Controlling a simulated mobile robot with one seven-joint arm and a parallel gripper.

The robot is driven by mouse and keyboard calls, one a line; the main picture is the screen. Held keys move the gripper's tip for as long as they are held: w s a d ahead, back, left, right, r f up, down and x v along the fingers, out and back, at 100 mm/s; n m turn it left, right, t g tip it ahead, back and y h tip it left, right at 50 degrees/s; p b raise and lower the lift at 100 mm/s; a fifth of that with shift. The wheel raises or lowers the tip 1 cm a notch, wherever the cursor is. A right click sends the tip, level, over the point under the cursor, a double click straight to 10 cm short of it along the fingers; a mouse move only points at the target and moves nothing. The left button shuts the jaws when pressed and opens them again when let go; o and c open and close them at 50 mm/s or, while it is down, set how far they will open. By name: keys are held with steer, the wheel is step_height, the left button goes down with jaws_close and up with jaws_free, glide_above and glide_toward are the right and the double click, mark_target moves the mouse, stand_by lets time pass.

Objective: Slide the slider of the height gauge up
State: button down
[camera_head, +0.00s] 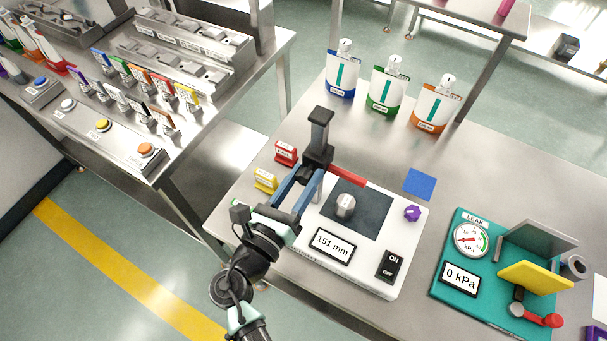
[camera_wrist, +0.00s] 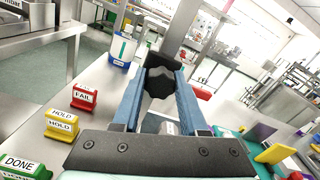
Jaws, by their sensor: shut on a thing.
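The height gauge has a white base (camera_head: 375,274) with a dark square plate (camera_head: 370,222), a display reading 151 mm (camera_head: 332,244) and an ON/OFF switch (camera_head: 390,266). Its dark slider (camera_head: 318,152) is on the upright at the back left, under the column's black top (camera_head: 321,115). A red arm (camera_head: 347,175) reaches right from it, above a small metal part (camera_head: 345,206) on the plate. My gripper (camera_head: 311,172) comes from the front left, its blue fingers shut on the slider. In the wrist view the slider's black lobed part (camera_wrist: 166,83) sits between the fingers (camera_wrist: 161,80).
Red FAIL (camera_head: 286,153) and yellow HOLD (camera_head: 265,181) blocks stand close left of my gripper. A purple knob (camera_head: 412,213) is at the base's right edge; a teal leak tester (camera_head: 447,293) stands further right.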

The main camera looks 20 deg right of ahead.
step_height(320, 180, up, 7)
steer(key=p, duration=0.5)
steer(key=shift+p, duration=0.3)
steer(key=shift+c, duration=2.2)
jaws_free()
steer(key=b+v, duration=0.2)
steer(key=v, duration=1.1)
steer(key=shift+b, duration=0.4)
